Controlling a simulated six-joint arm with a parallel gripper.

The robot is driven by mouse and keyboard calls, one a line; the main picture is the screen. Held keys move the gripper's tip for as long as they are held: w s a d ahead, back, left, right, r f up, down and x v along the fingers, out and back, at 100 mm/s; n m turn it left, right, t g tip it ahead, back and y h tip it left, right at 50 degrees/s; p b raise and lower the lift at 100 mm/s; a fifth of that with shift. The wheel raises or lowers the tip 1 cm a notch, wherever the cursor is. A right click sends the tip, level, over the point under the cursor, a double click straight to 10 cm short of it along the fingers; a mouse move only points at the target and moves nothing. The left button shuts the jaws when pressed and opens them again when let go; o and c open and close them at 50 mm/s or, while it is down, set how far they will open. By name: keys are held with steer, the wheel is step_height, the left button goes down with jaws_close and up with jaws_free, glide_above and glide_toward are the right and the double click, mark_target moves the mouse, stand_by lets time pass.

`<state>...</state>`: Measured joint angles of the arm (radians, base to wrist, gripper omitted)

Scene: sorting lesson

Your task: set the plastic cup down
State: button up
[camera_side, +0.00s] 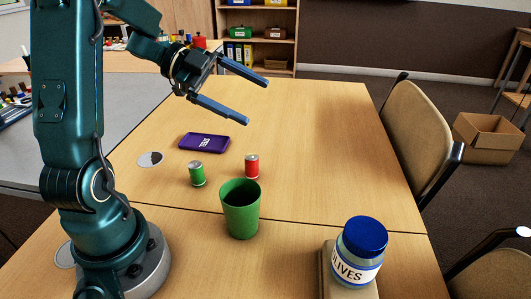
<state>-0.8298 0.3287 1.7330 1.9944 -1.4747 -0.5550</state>
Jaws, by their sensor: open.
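The green plastic cup (240,212) stands upright on the wooden table (310,120), near the seam between two table sections. Its mouth faces up. My gripper (258,101) is open and empty, raised above the far part of the table. It is well apart from the cup, higher and farther back in the side view. Nothing shows between its two fingers.
A purple case (204,142) lies farther back. An olives jar (359,252) with a blue lid stands on a block (327,272) at front right. The table's right side behind the jar is clear.

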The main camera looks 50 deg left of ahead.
steer(key=w+a+r+n+t+y, duration=0.1)
steer(key=w+a+r+t+y, duration=0.25)
steer(key=w, duration=0.35)
steer(key=w+a+r+n+t+y, duration=0.1)
steer(key=w+a+r+t+y, duration=0.15)
steer(key=w+y, duration=0.35)
steer(key=g+y, duration=0.2)
steer(key=g, duration=1.3)
glide_above(242, 211)
steer(key=w+a, duration=0.2)
step_height(242, 211, down, 9)
steer(key=f, duration=0.4)
steer(key=a+f, duration=0.1)
steer(key=f, duration=0.8)
steer(key=shift+s+a+f, duration=0.2)
steer(key=shift+a+f, duration=0.05)
